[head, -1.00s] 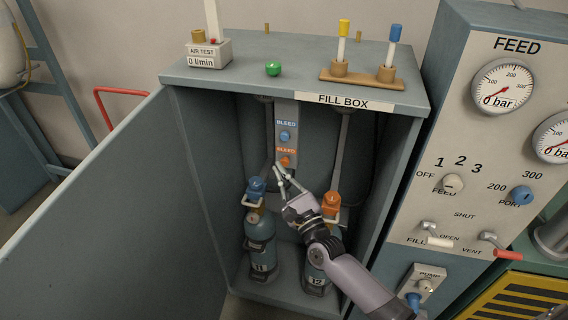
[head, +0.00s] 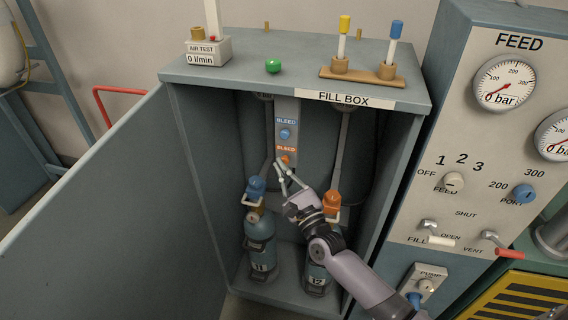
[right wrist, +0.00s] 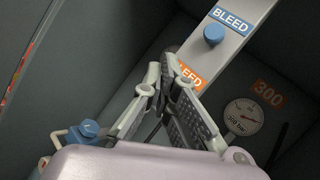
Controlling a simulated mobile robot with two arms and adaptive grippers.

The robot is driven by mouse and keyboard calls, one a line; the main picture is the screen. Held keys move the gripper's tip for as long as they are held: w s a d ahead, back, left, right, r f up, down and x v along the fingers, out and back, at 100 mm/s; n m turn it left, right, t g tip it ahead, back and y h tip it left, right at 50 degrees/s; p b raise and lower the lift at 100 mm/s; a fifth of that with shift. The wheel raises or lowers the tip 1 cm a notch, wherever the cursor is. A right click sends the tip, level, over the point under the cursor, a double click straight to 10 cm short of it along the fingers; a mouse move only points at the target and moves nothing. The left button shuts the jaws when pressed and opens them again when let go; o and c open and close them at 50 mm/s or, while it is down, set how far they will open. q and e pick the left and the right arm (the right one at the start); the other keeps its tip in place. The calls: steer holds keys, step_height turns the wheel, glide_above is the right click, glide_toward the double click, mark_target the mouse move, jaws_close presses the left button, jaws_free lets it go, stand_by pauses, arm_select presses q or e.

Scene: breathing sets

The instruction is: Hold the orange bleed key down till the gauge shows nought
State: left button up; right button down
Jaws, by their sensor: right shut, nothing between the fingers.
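The orange bleed key (head: 285,160) is on the grey strip in the fill box, below its orange BLEED label. My right gripper (head: 281,167) is shut and empty, its tips just below and in front of the key. In the right wrist view my fingertips (right wrist: 166,66) cover part of the orange BLEED label (right wrist: 188,75) and hide the key; I cannot tell whether they touch it. A round gauge (right wrist: 243,117) stands beside an orange 300 label; its digits are too small to read surely, but it does not clearly show nought. My left gripper is not in view.
A blue bleed key (head: 285,134) sits just above the orange one. Cylinders with a blue valve (head: 256,186) and an orange valve (head: 332,199) stand either side below. The open door (head: 100,205) is at left, the feed panel (head: 450,150) at right.

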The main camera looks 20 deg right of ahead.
steer(key=shift+w+d+r+b, duration=0.15)
steer(key=shift+w+d+b, duration=0.25)
steer(key=shift+w+b, duration=0.1)
stand_by(2.3)
steer(key=shift+s+a, duration=0.1)
steer(key=shift+s, duration=0.05)
stand_by(3.1)
steer(key=shift+s+a+p, duration=0.35)
steer(key=shift+s+a, duration=0.15)
steer(key=shift+s, duration=0.2)
steer(key=s+a, duration=0.1)
steer(key=s, duration=0.1)
steer(key=s+a+p, duration=0.1)
steer(key=s, duration=0.1)
steer(key=shift+a, duration=0.4)
steer(key=shift+f, duration=0.25)
